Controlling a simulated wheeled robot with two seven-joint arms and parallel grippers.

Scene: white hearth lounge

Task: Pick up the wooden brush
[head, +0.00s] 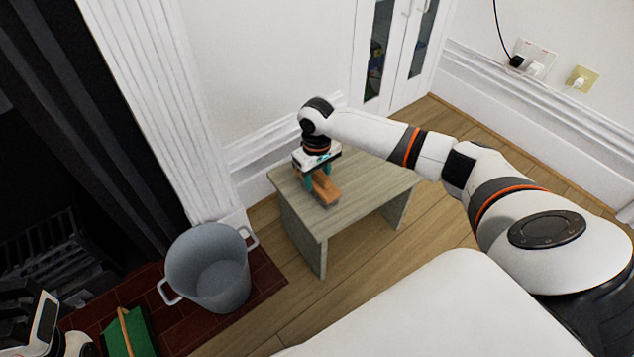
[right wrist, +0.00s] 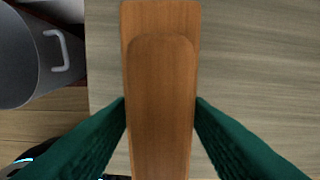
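The wooden brush (head: 325,188) lies on the small grey-brown wooden table, its reddish-brown back facing up. It fills the middle of the right wrist view (right wrist: 161,90), running lengthwise. My right gripper (head: 316,180) points down over the table with its green fingers on either side of the brush. In the right wrist view the fingers (right wrist: 161,112) meet both long sides of the brush with no clear gap. The brush's underside is hidden. Part of my left arm's end (head: 38,325) shows at the bottom left, and its fingers cannot be made out.
The table (head: 365,190) stands near the white wall. A grey bucket with white handles (head: 210,270) stands left of it on red tiles, beside a green object (head: 128,332). A dark fireplace is at far left. Wall sockets (head: 535,62) are at upper right.

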